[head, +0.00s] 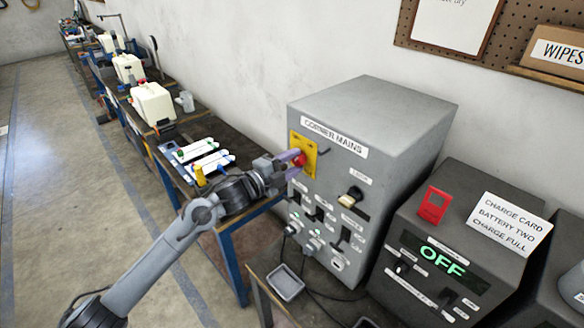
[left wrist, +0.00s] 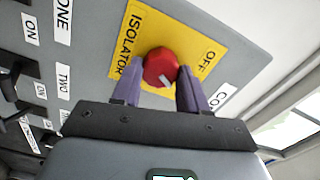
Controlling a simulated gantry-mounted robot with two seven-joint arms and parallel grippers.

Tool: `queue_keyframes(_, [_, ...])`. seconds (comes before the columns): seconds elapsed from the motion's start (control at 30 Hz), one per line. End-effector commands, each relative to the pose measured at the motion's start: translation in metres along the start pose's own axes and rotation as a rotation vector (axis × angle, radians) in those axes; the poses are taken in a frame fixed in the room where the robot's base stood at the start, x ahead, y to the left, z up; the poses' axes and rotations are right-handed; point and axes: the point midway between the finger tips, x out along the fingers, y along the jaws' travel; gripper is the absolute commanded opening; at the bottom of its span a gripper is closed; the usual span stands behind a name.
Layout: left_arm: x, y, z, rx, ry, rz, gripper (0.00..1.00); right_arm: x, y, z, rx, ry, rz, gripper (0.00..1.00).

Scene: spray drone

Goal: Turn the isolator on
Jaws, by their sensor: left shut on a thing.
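The isolator is a red rotary knob (head: 299,159) on a yellow plate (head: 309,148) on the front of the grey "CORNER MAINS" box (head: 330,100). In the left wrist view the knob (left wrist: 160,68) sits between my purple fingers, with a pale mark on its lower face. The plate (left wrist: 190,42) there reads "ISOLATOR" and "OFF"; part of it is hidden behind the fingers. My left gripper (head: 292,160) is shut on the knob. My right gripper is not in view.
A dark charger box (head: 455,240) with a green "OFF" display and a red tag (head: 433,205) stands to the right. Other switches and a cream-topped knob (head: 350,197) are on the grey box. A small grey tray (head: 285,282) lies below. White tanks (head: 153,103) stand on benches behind.

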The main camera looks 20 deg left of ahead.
Motion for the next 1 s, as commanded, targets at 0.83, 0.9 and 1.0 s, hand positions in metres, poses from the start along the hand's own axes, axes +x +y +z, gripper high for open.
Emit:
queue_keyframes(0.83, [0.0,0.001,0.0,0.268,0.0,0.0,0.13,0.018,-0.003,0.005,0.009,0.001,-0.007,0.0])
queue_keyframes(0.9, [0.0,0.001,0.0,0.267,0.0,0.001,0.13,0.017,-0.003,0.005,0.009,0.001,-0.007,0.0])
queue_keyframes(1.0, [0.0,0.001,0.0,0.267,0.0,0.001,0.13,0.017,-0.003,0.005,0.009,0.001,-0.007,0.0])
